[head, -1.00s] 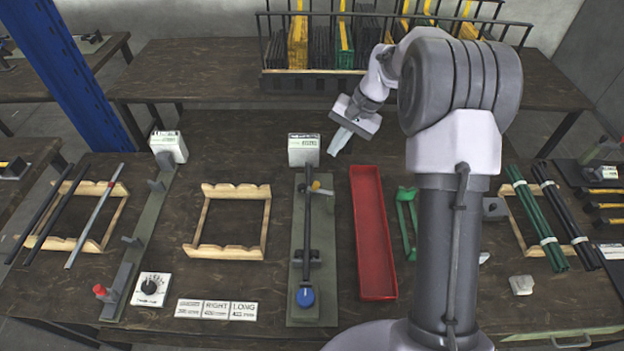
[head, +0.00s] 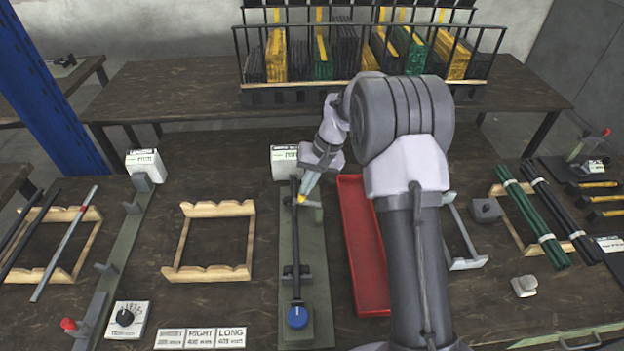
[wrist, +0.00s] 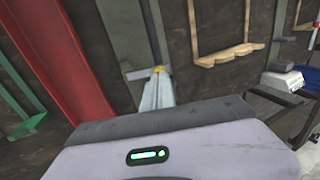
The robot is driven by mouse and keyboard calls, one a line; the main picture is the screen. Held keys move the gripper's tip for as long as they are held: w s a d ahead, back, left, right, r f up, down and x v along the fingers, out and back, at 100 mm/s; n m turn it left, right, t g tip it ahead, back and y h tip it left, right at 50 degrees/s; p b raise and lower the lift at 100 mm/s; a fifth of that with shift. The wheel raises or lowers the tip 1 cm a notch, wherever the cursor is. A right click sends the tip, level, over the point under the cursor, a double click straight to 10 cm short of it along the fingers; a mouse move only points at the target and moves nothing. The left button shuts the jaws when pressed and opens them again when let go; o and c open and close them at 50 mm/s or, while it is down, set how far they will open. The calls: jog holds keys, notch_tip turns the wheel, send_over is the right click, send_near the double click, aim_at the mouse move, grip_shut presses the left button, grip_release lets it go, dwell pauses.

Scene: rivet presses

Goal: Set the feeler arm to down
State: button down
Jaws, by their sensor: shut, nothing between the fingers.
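The feeler arm appears to be the short grey bar with a yellow tip (head: 301,199) on the grey-green fixture plate (head: 319,320), beside the far part of a dark rod (head: 296,240). The bar points sideways across the plate; I cannot tell its height setting. My gripper (head: 304,194) is shut and empty, pointing down with its fingertips right at the yellow tip. A blue knob (head: 298,317) sits at the rod's near end.
A red tray (head: 360,240) lies close right of the fixture. A white label box (head: 284,160) stands behind it. A wooden cradle (head: 183,240) is to the left, with bare tabletop between. Green and black rods lie at right; a fenced rack stands on the back table.

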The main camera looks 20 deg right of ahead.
aim_at(297, 200)
jog(key=shift+a+f, duration=0.1)
jog(key=shift+f, duration=0.1)
jog(key=shift+w+a+f, duration=0.15)
jog(key=shift+a+f, duration=0.3)
jog(key=shift+a, duration=0.2)
jog(key=shift+w+a+f, duration=0.1)
jog(key=shift+a+f, duration=0.3)
jog(key=shift+a, duration=0.25)
